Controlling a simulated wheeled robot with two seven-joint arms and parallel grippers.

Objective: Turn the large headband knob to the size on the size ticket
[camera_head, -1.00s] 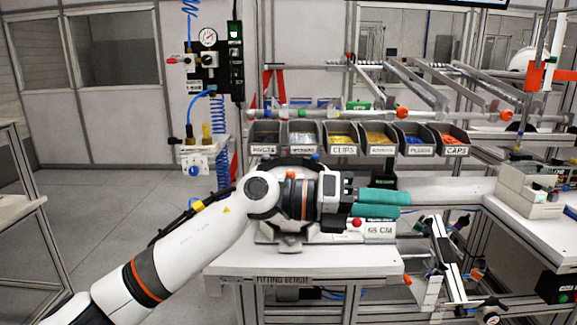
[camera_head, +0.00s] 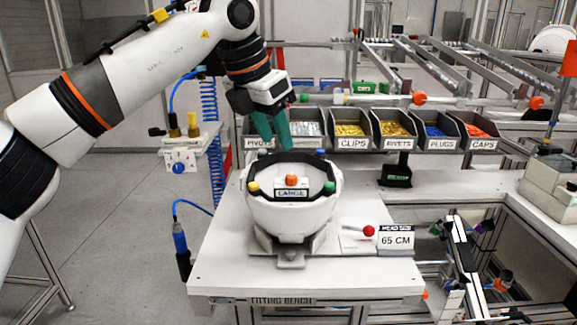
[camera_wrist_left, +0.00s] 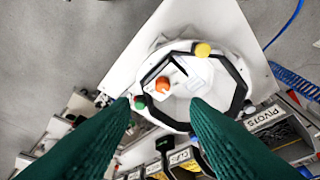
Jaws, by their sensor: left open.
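A white helmet shell (camera_head: 290,217) sits open side up on a stand on the fitting bench. An orange knob (camera_head: 291,180) rises inside it above a plate reading LARGE (camera_head: 291,193). In the left wrist view the orange knob (camera_wrist_left: 162,85) is inside the black-edged rim. The size ticket (camera_head: 396,240) reads HEAD SIZE 65 CM and stands right of the shell. My left gripper (camera_head: 277,147) is open and empty, its teal fingers pointing down above the shell's back left rim. In the left wrist view its fingertips (camera_wrist_left: 160,103) frame the shell. My right gripper is out of view.
Yellow (camera_head: 253,188) and green (camera_head: 328,188) knobs sit on the shell's rim. A red-balled lever (camera_head: 369,231) stands beside the ticket. Labelled bins (camera_head: 352,130) line the back. The bench front (camera_head: 300,277) is clear.

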